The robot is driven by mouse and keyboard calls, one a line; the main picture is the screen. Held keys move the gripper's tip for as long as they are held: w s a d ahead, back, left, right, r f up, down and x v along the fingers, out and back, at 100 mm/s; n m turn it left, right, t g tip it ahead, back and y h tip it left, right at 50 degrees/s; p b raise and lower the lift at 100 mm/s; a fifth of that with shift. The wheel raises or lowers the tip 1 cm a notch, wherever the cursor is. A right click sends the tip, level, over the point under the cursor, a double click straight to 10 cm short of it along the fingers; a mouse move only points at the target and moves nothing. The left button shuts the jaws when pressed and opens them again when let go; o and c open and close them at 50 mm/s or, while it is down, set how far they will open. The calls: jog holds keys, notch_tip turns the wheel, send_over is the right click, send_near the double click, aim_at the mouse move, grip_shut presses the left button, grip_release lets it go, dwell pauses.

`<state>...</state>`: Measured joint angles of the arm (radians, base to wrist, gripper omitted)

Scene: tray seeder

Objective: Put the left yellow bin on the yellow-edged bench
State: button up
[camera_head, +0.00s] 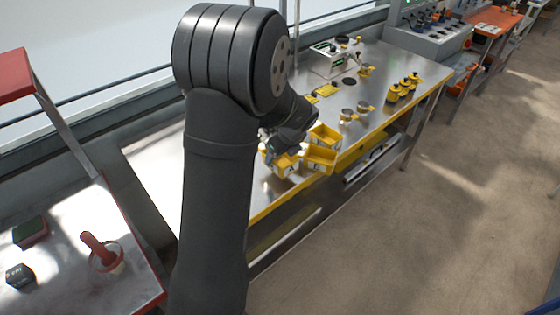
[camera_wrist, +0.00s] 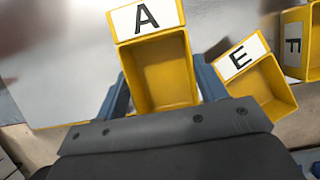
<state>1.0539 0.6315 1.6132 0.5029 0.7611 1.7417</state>
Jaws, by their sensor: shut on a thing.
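The left yellow bin (camera_head: 285,166), an open box, is in the middle of the head view, at the front of the yellow-edged bench (camera_head: 400,68). In the wrist view a yellow bin (camera_wrist: 160,75) with a white label "A" sits between the two blue fingers of my gripper (camera_wrist: 162,90). My gripper (camera_head: 272,155) is shut on this bin, one finger along each side. The bin looks empty. Whether its base touches the bench cannot be told. The arm hides part of the bench behind it.
A yellow bin labelled "E" (camera_wrist: 262,85) stands close to the right finger, turned at an angle. Another labelled "F" (camera_wrist: 310,45) is farther right. Several yellow-topped pieces (camera_head: 405,88) stand farther along the bench. A red-edged table (camera_head: 75,265) is at left.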

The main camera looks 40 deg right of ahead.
aim_at(279, 164)
jog(key=shift+f, duration=1.85)
jog(key=shift+f, duration=0.1)
jog(key=o, duration=0.8)
jog(key=shift+c, duration=0.2)
jog(key=v, duration=1.2)
